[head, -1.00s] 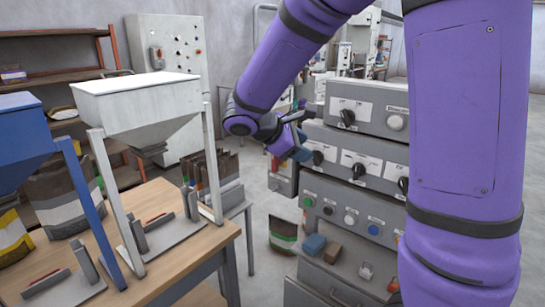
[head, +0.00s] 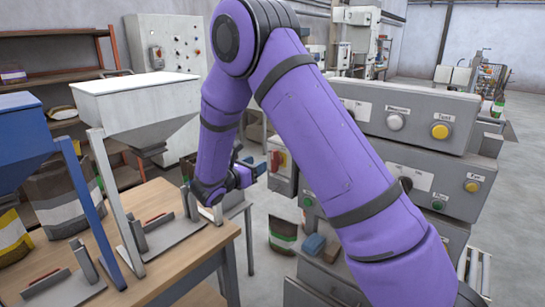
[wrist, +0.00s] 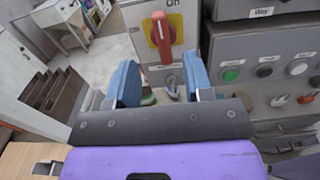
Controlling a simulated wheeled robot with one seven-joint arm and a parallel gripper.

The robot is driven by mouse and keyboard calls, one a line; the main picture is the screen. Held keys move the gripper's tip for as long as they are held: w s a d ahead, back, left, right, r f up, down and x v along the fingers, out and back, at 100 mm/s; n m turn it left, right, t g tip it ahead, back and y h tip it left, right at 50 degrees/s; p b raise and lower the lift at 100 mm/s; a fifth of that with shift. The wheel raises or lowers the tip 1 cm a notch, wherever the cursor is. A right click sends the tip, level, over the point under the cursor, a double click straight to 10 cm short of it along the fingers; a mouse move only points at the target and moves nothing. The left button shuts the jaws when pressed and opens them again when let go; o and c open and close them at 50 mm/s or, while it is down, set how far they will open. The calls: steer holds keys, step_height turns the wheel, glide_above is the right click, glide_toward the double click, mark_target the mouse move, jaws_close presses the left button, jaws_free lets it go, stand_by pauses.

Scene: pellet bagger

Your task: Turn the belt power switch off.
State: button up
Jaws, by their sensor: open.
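The switch is a red handle (wrist: 161,38) on a yellow plate (wrist: 176,26) on a grey box (wrist: 139,43). The handle stands upright in the wrist view, with an "On" label above it and another label, partly cut off or blurred, to its left. In the head view the red and yellow switch (head: 277,160) shows small at the side of the grey control cabinet. My gripper (wrist: 161,82) is open and empty, its blue fingers on either side below the handle, apart from it. In the head view my gripper (head: 252,170) is just left of the switch, partly hidden by my arm.
The grey control cabinet (head: 410,150) with buttons and knobs stands right of the switch, partly behind my arm. A wooden table (head: 170,205) with white and blue hoppers stands at left. A bag (head: 283,236) sits on the floor between table and cabinet.

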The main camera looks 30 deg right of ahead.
mark_target(272, 155)
steer(key=x, duration=0.8)
steer(key=shift+w+d, duration=0.15)
steer(key=shift+d, duration=0.2)
steer(key=c, duration=0.6)
